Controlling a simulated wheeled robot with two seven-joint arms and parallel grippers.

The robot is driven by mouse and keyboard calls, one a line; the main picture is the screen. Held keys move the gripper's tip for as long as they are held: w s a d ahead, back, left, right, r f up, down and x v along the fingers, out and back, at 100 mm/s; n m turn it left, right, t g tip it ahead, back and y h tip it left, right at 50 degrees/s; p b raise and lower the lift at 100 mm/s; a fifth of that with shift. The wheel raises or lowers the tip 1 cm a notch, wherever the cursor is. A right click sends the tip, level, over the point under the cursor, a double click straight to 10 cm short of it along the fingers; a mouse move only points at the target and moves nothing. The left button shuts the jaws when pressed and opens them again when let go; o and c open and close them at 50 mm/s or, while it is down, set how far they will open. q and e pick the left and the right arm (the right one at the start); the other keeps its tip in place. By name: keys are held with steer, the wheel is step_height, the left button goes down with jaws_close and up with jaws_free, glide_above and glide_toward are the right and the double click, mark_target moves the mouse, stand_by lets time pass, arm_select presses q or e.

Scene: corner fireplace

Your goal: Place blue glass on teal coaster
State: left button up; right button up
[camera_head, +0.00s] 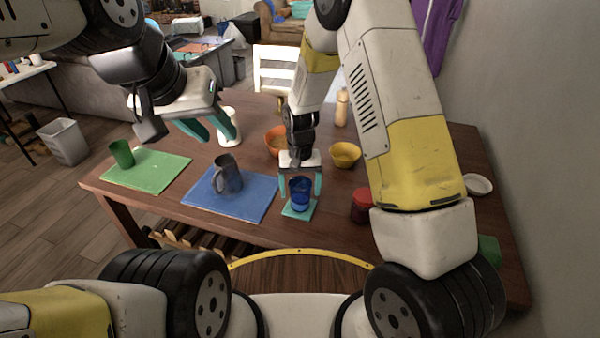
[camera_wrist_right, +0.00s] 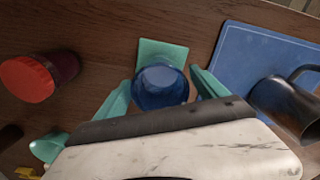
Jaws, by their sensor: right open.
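The blue glass (camera_head: 300,193) stands upright on the teal coaster (camera_head: 299,211) near the table's front edge. In the right wrist view the glass (camera_wrist_right: 161,87) overlaps the near part of the coaster (camera_wrist_right: 163,50). My right gripper (camera_head: 301,188) is open, with its teal fingers on either side of the glass; the wrist view shows gaps between fingers and glass. My left gripper (camera_head: 208,131) is open and empty, raised over the left part of the table.
A dark mug (camera_head: 228,176) stands on a blue mat (camera_head: 254,200) left of the coaster. A red-lidded jar (camera_head: 361,206) stands to the right. Orange (camera_head: 273,142) and yellow bowls (camera_head: 345,154) are behind. A green cup (camera_head: 122,153) stands on a green mat (camera_head: 160,172) at far left.

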steer(key=s+d+r+t+y, duration=0.1)
steer(key=s+d+r, duration=0.15)
steer(key=r, duration=0.65)
steer(key=s+d+r+t, duration=0.1)
steer(key=s+d+r, duration=0.15)
steer(key=r, duration=0.55)
steer(key=s+d+r+t+y, duration=0.1)
steer(key=s+d+r, duration=0.15)
steer(key=r, duration=0.65)
steer(key=s+d+r+t, duration=0.1)
steer(key=s+d+r, duration=0.2)
steer(key=s, duration=0.3)
steer(key=s+d+r+t, duration=0.2)
steer(key=s+d+r, duration=0.1)
steer(key=s, duration=0.4)
steer(key=shift+d+r, duration=0.2)
steer(key=shift+r, duration=0.45)
